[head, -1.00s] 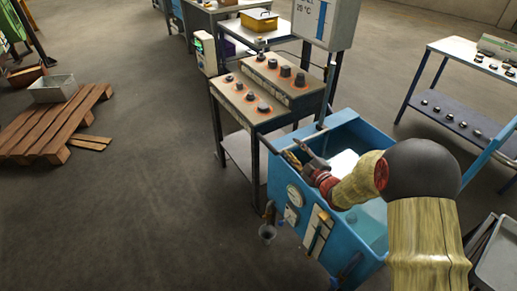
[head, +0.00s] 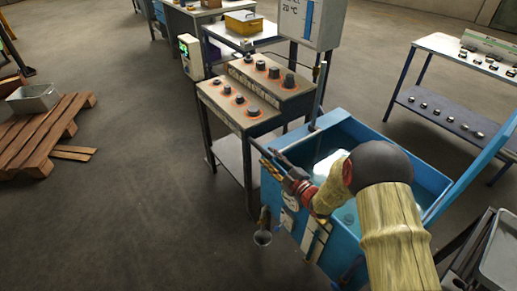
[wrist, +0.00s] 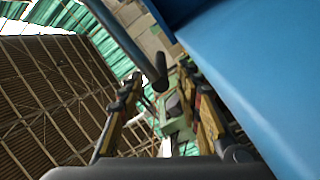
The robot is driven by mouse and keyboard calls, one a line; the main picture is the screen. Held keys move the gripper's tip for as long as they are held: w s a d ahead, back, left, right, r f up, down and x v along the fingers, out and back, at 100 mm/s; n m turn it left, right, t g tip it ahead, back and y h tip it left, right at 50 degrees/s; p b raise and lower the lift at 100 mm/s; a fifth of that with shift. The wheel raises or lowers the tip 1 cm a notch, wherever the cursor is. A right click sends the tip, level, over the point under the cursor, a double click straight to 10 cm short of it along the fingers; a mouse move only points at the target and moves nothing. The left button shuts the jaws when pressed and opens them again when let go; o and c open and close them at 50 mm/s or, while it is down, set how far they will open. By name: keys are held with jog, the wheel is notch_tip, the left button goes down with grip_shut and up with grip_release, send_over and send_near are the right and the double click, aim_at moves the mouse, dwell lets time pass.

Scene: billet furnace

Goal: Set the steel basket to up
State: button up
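The blue water tank (head: 425,165) stands in front of me, with pale glare on its water. I cannot make out a steel basket in it; my arm hides part of the inside. My gripper (head: 277,162) is at the tank's left rim, near its left corner, beside a thin dark bar (head: 258,149). In the wrist view my gripper (wrist: 160,112) has its two fingers spread apart. A dark rod with a rounded end (wrist: 158,70) reaches down between and beyond the fingertips; contact cannot be told. The tank's blue wall (wrist: 265,70) is close on the right.
A bench with black knobs (head: 243,107) stands behind the tank's left side. A thin post (head: 318,95) rises at the tank's back corner. A grey metal bin (head: 33,98) sits on a wooden pallet (head: 45,130). The floor at left front is clear.

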aim_at(260, 149)
jog(key=b+x, duration=0.2)
jog(key=x, duration=0.4)
jog(key=shift+w+a, duration=0.25)
jog(key=shift+w, duration=0.05)
jog(key=shift+c, duration=0.8)
grip_shut()
jog(key=shift+f, duration=0.1)
